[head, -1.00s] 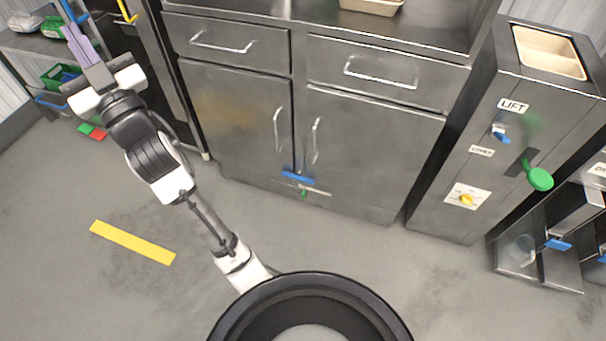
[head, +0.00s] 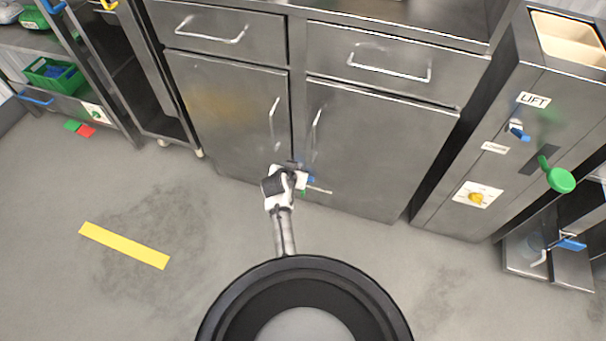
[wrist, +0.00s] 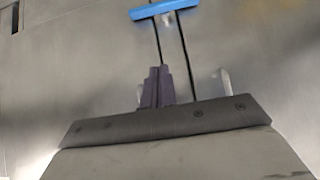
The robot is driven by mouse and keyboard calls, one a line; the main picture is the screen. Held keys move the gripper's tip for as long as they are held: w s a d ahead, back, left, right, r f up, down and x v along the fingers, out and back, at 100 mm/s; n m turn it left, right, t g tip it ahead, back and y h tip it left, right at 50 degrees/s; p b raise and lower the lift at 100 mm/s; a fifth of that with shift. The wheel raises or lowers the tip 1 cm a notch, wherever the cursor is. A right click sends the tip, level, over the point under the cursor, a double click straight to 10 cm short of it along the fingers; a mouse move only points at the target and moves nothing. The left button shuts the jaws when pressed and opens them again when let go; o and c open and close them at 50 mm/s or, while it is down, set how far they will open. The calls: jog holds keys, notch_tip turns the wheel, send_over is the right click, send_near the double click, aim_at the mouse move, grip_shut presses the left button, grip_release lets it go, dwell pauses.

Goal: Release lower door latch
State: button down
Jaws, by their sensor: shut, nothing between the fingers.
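The lower door latch (head: 311,180), a blue handle low at the seam between two steel cabinet doors, is mostly hidden behind my arm in the head view; only its right end shows. In the wrist view the blue latch bar (wrist: 164,9) shows whole at the top, lying across the dark seam, slightly tilted. My gripper (wrist: 156,72) shows there as dark purple fingers, shut and empty, below the bar with a gap between them in the picture. In the head view the fingers are largely hidden by the white wrist. Both doors look closed.
Right of the cabinet stands a steel column with a LIFT label (head: 533,100), a green knob (head: 561,180) and a yellow dial (head: 476,198). A shelf with a green bin (head: 55,73) is at upper left. The floor around the yellow strip (head: 124,245) is clear.

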jog(key=shift+s+d+f, duration=0.4)
jog(key=shift+d+f, duration=0.2)
jog(key=shift+f, duration=0.2)
jog(key=shift+w, duration=0.1)
jog(key=b+x, duration=0.2)
jog(key=x, duration=0.8)
jog(key=shift+d+f, duration=0.1)
jog(key=shift+f, duration=0.05)
jog(key=f, duration=0.3)
jog(key=shift+s+f+b, duration=0.2)
jog(key=shift+f+b, duration=0.1)
jog(key=shift+f, duration=0.1)
jog(key=shift+d+f+b, duration=0.1)
jog(key=shift+f+b, duration=0.1)
jog(key=shift+b, duration=0.25)
